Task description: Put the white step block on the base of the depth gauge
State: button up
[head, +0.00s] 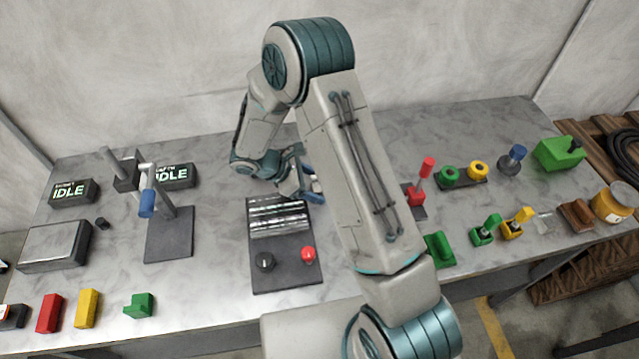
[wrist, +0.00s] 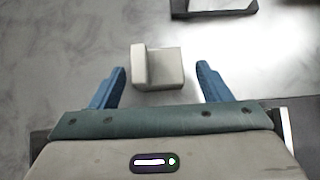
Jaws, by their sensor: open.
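The white step block (wrist: 158,68) lies on the grey table in the wrist view, its raised step at the left. In the head view I cannot make it out; my arm and gripper cover that area. My gripper (wrist: 161,69) is open, with one blue finger to each side of the block and a visible gap on both sides. In the head view my gripper (head: 303,187) is low over the table, behind the striped panel. What looks like the depth gauge (head: 147,190), a stand with a blue handle, is at the left. Its dark flat base (head: 168,246) is bare in front of the post.
Two IDLE displays (head: 73,192) (head: 175,176) stand near the gauge. A striped panel (head: 280,262) with a black knob and red button lies between gauge and arm. Small coloured blocks (head: 87,308) line the front left. Several coloured fixtures (head: 485,230) fill the right side.

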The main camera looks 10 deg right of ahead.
jog(key=shift+d+f, duration=0.35)
jog(key=shift+f, duration=0.1)
jog(key=c, duration=1.3)
jog(key=shift+c, duration=0.7)
jog(key=shift+r, duration=0.1)
